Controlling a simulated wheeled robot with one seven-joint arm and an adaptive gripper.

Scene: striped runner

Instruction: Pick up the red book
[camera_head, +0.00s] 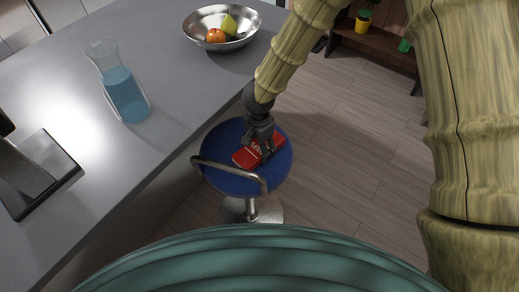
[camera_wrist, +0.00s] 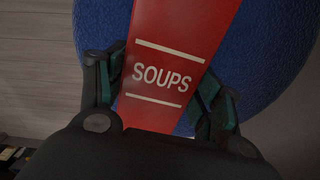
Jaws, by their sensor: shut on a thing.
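The red book (camera_head: 246,157) is on the blue seat of a stool. In the wrist view the red book (camera_wrist: 180,35) shows its spine, with the word SOUPS between two pale lines. My gripper (camera_head: 262,146) is above the seat with its fingers around the book. In the wrist view my gripper (camera_wrist: 165,90) has one finger against each side of the spine, shut on it. The near end of the book is hidden behind the gripper body. I cannot tell whether the book still touches the seat.
The blue stool (camera_head: 222,178) has a metal rail at its near left. A grey counter (camera_head: 165,60) beside it holds a glass carafe (camera_head: 124,92) of blue liquid, a steel fruit bowl (camera_head: 196,28) and a dark stand (camera_head: 60,158). Wooden floor (camera_head: 350,130) is clear to the right.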

